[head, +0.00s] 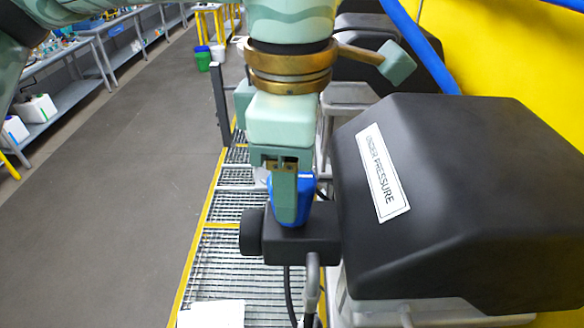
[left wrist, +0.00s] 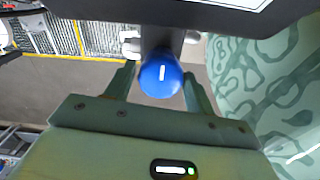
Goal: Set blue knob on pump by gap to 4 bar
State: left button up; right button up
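The blue knob (head: 306,190) stands on a black fitting (head: 300,240) beside the black-covered pump (head: 470,190), whose label reads "UNDER PRESSURE". My left gripper (head: 285,215) is at the knob and partly hides it in the head view. In the left wrist view the blue knob (left wrist: 161,76) lies between the two green fingers of my left gripper (left wrist: 160,80). The fingers are apart, with a narrow gap on each side of the knob. A short white mark shows on its face, roughly upright in that view. No pressure scale is readable. My right gripper is not in view.
A black round part (head: 251,231) sticks out at the fitting's left. A black cable (head: 288,290) hangs below. Metal grating (head: 225,265) with a yellow edge runs underneath. A second black cover (head: 358,60) stands behind. Open grey floor (head: 110,190) lies to the left.

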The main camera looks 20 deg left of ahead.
pick_arm(q)
jog(key=shift+r, duration=0.4)
notch_tip(320, 180, up, 16)
jog(key=shift+f, duration=0.2)
